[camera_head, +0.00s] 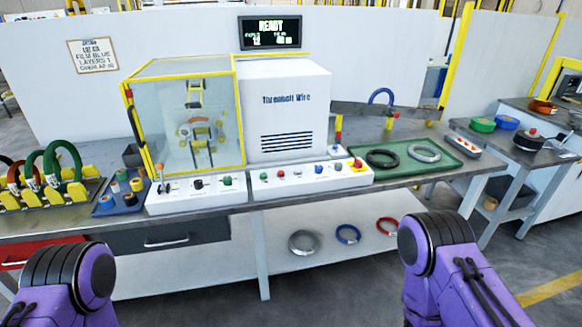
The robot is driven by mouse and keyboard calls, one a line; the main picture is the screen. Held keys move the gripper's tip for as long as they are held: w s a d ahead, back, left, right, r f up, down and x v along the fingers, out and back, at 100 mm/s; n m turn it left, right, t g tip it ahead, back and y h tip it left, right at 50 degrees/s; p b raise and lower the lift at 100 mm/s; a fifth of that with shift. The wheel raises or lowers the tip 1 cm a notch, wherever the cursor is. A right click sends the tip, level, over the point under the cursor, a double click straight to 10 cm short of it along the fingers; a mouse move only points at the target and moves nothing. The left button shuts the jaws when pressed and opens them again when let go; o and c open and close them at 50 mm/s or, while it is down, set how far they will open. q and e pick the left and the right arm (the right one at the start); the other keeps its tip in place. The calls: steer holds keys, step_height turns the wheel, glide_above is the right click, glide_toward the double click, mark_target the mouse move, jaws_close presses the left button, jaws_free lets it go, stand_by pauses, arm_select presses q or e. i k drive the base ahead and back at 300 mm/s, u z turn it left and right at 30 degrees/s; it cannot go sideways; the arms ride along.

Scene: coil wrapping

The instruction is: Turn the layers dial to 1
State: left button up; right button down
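Two white control panels run along the front of the bench below the wrapping machine. The left panel (190,203) carries a lever (163,182), a black knob (198,184) and a green button (228,180). The right panel (310,182) carries several small knobs and buttons, with a red button on yellow (357,164) at its right end. The panel labels are too small to read, so I cannot tell which control is the layers dial or where it points. Purple and black links of both my arms show at the bottom corners. Neither gripper is in view.
A wall sign (93,56) reads film blue, layers 1. The display (270,32) reads READY. A clear yellow-framed enclosure (185,115) stands behind the left panel. A green tray (425,168) with coils lies right; a blue tray (104,209) and green coils (62,160) sit left.

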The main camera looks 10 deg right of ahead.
mark_target(318, 169)
steer(key=u, duration=0.2)
steer(key=i, duration=0.65)
steer(key=z, duration=1.6)
